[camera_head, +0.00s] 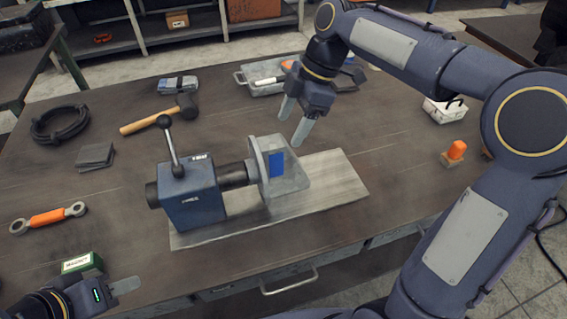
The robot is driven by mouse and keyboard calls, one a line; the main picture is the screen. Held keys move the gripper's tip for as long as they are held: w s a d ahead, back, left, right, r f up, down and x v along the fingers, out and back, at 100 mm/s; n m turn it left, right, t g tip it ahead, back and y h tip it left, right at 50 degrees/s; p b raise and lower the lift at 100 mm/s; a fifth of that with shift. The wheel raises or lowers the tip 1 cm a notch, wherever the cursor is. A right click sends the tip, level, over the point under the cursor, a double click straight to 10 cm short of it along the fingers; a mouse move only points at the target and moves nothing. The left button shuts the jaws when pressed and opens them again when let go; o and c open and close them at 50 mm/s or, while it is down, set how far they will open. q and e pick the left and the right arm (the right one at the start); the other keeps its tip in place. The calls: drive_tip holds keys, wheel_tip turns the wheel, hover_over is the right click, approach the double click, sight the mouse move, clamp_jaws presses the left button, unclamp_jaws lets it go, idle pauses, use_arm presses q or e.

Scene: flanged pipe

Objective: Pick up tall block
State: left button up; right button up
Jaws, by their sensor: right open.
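I cannot tell for sure which object is the tall block. A blue block-shaped device (191,196) with an upright lever stands on a pale board (335,178). A dark pipe (233,175) runs from it to a grey flanged bracket (287,183) with a blue rectangle on its face. My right gripper (295,120) is open and empty, fingers pointing down, above and behind the bracket. My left gripper (126,287) is low at the front left, next to a green box (82,263). Only one finger shows clearly, so its opening is unclear.
A hammer (160,115), a cable coil (60,124), dark plates (96,156) and an orange-handled wrench (48,218) lie at the left. A grey tray (262,89) is at the back. An orange piece (456,150) and a white box (444,110) stand at the right.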

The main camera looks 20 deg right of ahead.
sight(281, 139)
drive_tip(key=x, duration=0.7)
drive_tip(key=shift+a+f, duration=0.15)
drive_tip(key=shift+a, duration=0.15)
clamp_jaws()
